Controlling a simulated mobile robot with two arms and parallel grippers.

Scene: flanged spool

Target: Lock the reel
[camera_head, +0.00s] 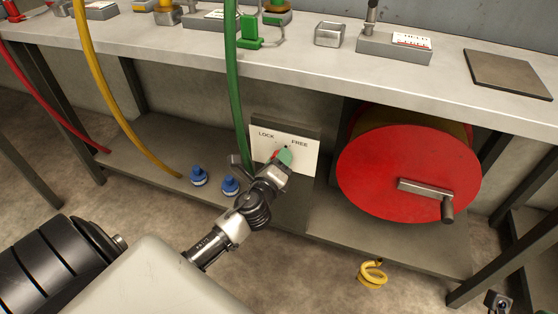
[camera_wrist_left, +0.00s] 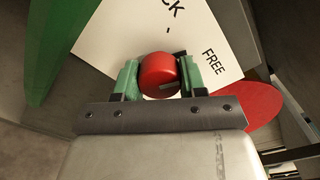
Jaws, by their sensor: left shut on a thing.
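The red reel (camera_head: 395,165) with a crank handle (camera_head: 425,188) hangs under the bench at the right. Left of it stands a white panel (camera_head: 305,165) marked LOCK on its left and FREE on its right. A red knob (camera_wrist_left: 160,72) is on the panel. My left gripper (camera_head: 281,157) is at the panel, and in the left wrist view its green-padded fingers (camera_wrist_left: 158,80) are shut on the knob from both sides. The fingers hide most of the knob in the head view.
A green hose (camera_head: 231,80) hangs just left of the panel, with a yellow hose (camera_head: 92,60) and a red hose (camera_head: 45,95) farther left. Two blue fittings (camera_head: 199,176) stand on the lower shelf (camera_head: 150,150). A yellow coil (camera_head: 372,274) lies on the floor.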

